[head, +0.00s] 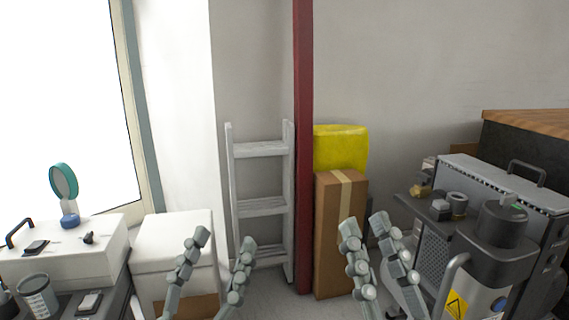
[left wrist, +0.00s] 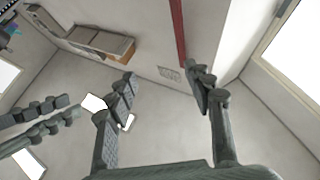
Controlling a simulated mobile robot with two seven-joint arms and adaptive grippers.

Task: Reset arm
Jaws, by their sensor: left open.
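My left gripper (head: 217,258) is in the lower middle of the head view, its two grey jointed fingers spread with nothing between them. In the left wrist view, the same gripper (left wrist: 168,88) shows open and empty, with bare wall and ceiling behind it. My right gripper (head: 378,240) is in the head view to the right of the left one. Its two fingers stand apart, with nothing seen between them. Both grippers point up and touch nothing that I can see.
A white ladder (head: 262,207) leans at the wall beside a dark red post (head: 303,150). A cardboard box (head: 338,240) with a yellow object (head: 341,147) on top stands behind the right gripper. Grey compressor equipment (head: 497,240) fills the right. A white box (head: 172,245) stands left.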

